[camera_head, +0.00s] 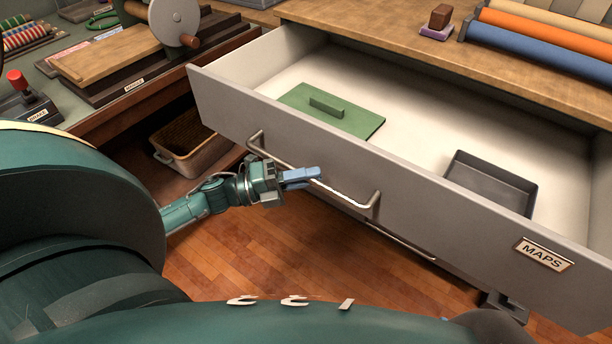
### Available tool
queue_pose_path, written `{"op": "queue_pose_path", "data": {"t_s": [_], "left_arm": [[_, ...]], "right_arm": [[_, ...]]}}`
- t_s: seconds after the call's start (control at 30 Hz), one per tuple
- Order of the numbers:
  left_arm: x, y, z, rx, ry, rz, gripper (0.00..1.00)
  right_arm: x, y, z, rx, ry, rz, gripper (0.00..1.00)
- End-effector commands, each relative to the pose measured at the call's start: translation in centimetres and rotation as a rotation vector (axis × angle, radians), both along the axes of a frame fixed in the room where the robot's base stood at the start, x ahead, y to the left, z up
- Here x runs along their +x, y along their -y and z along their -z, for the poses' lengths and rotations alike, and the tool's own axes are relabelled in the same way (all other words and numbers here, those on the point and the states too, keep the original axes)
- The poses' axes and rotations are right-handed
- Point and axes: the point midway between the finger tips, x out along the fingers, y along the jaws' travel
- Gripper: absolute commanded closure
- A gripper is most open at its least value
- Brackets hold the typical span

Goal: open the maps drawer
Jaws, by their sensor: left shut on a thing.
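The maps drawer (420,205) is pulled well out from under the wooden counter, with a grey front and a "MAPS" label (544,254) at its right. Its bar handle (345,194) runs along the front. My left gripper (300,177) is shut on the handle near its middle. Inside the drawer lie a green board with a raised grip (350,121) and a dark shallow tray (492,184).
A second handle (400,243) shows below the drawer. Rolled cloths (545,40) and a small brown block (440,16) rest on the counter. A side bench (110,65) with tools stands at left, a bin (185,145) beneath it. Wooden floor (240,255) lies open below the handle.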

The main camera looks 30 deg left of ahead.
Motion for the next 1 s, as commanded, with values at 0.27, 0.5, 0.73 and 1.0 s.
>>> {"op": "queue_pose_path", "data": {"t_s": [0.27,0.5,0.73,1.0], "left_arm": [[0.0,0.0,0.0,0.001,0.001,0.000,0.74],[0.0,0.0,0.0,0.000,0.000,0.000,0.65],[-0.5,-0.6,0.2,0.001,-0.003,-0.001,0.65],[-3.9,-4.7,1.1,0.003,-0.007,-0.003,0.65]], "right_arm": [[0.0,0.0,-0.1,0.001,0.002,0.000,0.06],[0.0,0.0,-0.2,0.001,0.005,0.001,0.06],[0.1,0.0,-0.2,0.000,0.006,0.001,0.06],[0.0,0.1,-0.1,-0.001,0.015,0.003,0.06]]}}
